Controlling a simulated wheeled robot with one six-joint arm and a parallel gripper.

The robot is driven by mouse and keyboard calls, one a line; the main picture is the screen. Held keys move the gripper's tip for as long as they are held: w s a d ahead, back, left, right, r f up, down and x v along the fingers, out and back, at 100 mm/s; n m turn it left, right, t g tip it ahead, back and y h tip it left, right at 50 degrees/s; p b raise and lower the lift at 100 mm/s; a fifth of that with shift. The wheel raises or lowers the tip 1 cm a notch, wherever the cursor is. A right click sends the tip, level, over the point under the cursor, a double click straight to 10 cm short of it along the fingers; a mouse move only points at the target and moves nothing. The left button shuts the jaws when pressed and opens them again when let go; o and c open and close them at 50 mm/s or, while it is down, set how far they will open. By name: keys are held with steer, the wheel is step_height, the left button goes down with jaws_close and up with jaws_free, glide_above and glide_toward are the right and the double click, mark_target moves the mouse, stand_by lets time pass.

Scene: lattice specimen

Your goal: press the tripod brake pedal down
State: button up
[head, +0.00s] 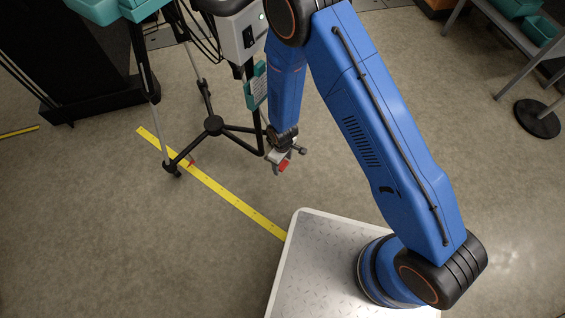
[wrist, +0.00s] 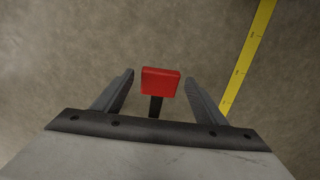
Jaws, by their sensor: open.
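The brake pedal shows in the wrist view as a red pad (wrist: 160,82) on a short black stem. It sits between the two fingertips of my gripper (wrist: 159,75), with a gap on each side. In the head view the red pad (head: 284,167) shows at my gripper (head: 287,156), by the foot of the tripod's right leg. My gripper is open and points down at the floor. The black tripod (head: 214,125) stands upright with its legs spread. Whether my gripper touches the pedal from above cannot be told.
A grey box (head: 240,35) and a teal panel (head: 258,88) are on the tripod's post, close to my arm. A small red piece (head: 192,162) is near the left leg. Yellow tape (head: 225,193) crosses the floor. Open floor lies left of the tape.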

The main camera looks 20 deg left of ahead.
steer(key=c, duration=1.5)
steer(key=shift+d+f, duration=0.25)
steer(key=shift+f, duration=0.05)
steer(key=shift+s+d+f+y, duration=0.1)
steer(key=shift+d+f+y, duration=0.05)
steer(key=shift+f+y, duration=0.5)
steer(key=shift+s+d+f, duration=0.1)
steer(key=shift+d+f, duration=0.1)
steer(key=shift+f, duration=0.75)
steer(key=shift+s+d+f, duration=0.1)
steer(key=shift+d+f, duration=0.1)
steer(key=shift+f, duration=0.75)
steer(key=o, duration=1.5)
steer(key=shift+w+d, duration=0.1)
steer(key=shift+t, duration=0.3)
